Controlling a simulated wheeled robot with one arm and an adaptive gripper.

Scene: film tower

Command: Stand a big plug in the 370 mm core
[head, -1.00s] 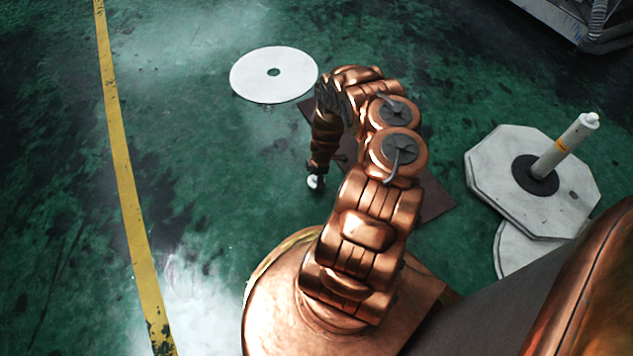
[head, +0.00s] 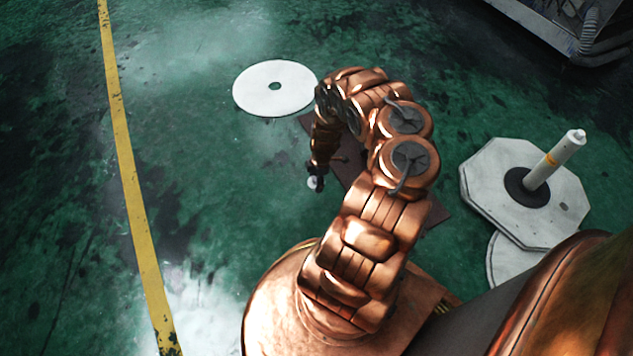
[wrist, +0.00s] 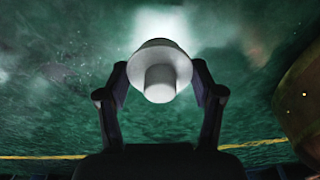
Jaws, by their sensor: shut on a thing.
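A white plug (wrist: 160,72) with a wide round flange and a narrower round stub is between my fingers in the wrist view. My gripper (wrist: 160,88) is shut on it, one dark finger on each side. In the head view the plug (head: 314,183) is a small white shape below my gripper (head: 315,170), over the green floor. I cannot tell the core's length. My gripper is well left of it.
A white disc (head: 255,98) with a centre hole lies on the floor beyond my arm. A brown flat sheet (head: 432,212) lies under my arm. Another pale plate (head: 503,262) lies under the octagonal one. Machinery (head: 560,25) stands top right. The left floor, with a yellow line (head: 125,160), is clear.

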